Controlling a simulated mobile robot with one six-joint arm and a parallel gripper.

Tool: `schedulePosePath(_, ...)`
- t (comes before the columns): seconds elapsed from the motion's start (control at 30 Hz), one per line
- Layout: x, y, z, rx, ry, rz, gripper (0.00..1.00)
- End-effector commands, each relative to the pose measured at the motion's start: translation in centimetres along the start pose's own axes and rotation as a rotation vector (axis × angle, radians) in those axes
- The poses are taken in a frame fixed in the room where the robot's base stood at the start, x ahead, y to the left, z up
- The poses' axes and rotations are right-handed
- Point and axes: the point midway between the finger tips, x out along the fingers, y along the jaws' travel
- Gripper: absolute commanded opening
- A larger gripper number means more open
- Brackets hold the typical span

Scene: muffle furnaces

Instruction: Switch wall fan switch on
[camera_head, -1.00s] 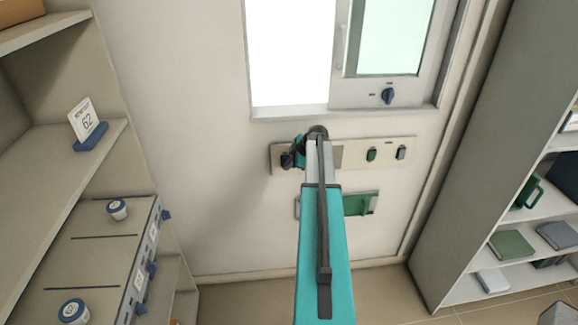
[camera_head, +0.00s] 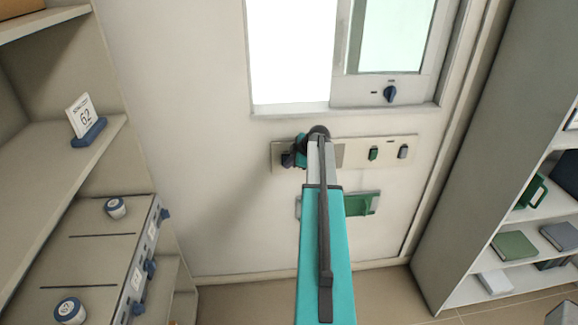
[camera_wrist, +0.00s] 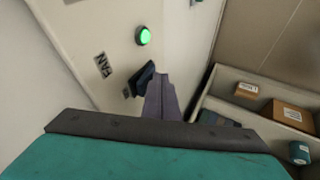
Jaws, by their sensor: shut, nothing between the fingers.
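A panel (camera_wrist: 75,35) labelled FAN fills the left of the wrist view. It carries a dark blue switch lever (camera_wrist: 142,78) and a round indicator (camera_wrist: 143,36) that glows green. My gripper (camera_wrist: 159,78) is shut and empty, with its grey-purple fingertips right beside the lever; whether they touch it I cannot tell. In the head view the long wall panel (camera_head: 360,152) sits under the window, and my arm reaches its left end. There my arm hides part of the panel, and the fan switch cannot be made out clearly.
Shelves stand left (camera_head: 60,160) and right (camera_head: 470,290).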

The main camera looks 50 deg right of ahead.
Motion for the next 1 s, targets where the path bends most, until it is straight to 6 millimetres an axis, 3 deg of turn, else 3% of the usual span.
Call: schedulePosePath(1.0,-1.3,0.8,-0.6,0.001,-0.001,0.001,0.00)
